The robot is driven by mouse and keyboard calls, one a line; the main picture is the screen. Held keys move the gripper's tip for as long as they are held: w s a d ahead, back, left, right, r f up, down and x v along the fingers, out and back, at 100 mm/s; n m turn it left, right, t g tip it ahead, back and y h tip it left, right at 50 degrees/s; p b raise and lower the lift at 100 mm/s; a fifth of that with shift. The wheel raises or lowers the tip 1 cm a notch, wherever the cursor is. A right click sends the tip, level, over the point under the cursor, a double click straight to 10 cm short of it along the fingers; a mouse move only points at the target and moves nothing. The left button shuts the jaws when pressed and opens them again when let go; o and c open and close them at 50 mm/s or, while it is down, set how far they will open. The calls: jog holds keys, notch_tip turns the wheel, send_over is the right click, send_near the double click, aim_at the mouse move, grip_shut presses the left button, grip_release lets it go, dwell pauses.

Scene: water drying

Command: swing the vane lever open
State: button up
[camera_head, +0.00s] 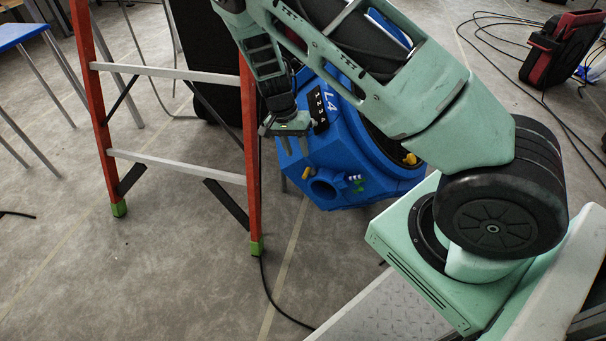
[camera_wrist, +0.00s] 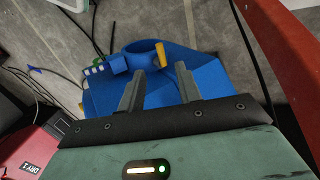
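The blue machine (camera_head: 345,155), marked L4, stands on the floor beside the ladder. A small yellow lever (camera_head: 306,173) sits on its near face, next to a round blue outlet (camera_head: 324,188); I take it for the vane lever. In the wrist view the yellow lever (camera_wrist: 161,54) shows just beyond my fingertips, in line with the gap between them, beside the outlet (camera_wrist: 142,46). My gripper (camera_wrist: 160,69) is open, with nothing between its fingers. In the head view my gripper (camera_head: 289,139) is above the lever, close to the machine; contact cannot be told.
An orange ladder (camera_head: 250,150) stands just left of my gripper. A second yellow part (camera_head: 410,158) is on the machine's right side. A dark red machine (camera_head: 560,45) stands far right. Cables (camera_head: 268,290) lie on the floor. The left floor is mostly clear.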

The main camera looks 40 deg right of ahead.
aim_at(305, 174)
jog(key=b+x, duration=0.2)
jog(key=x, duration=0.7)
jog(key=shift+b, duration=0.35)
jog(key=shift+r, duration=0.1)
grip_shut()
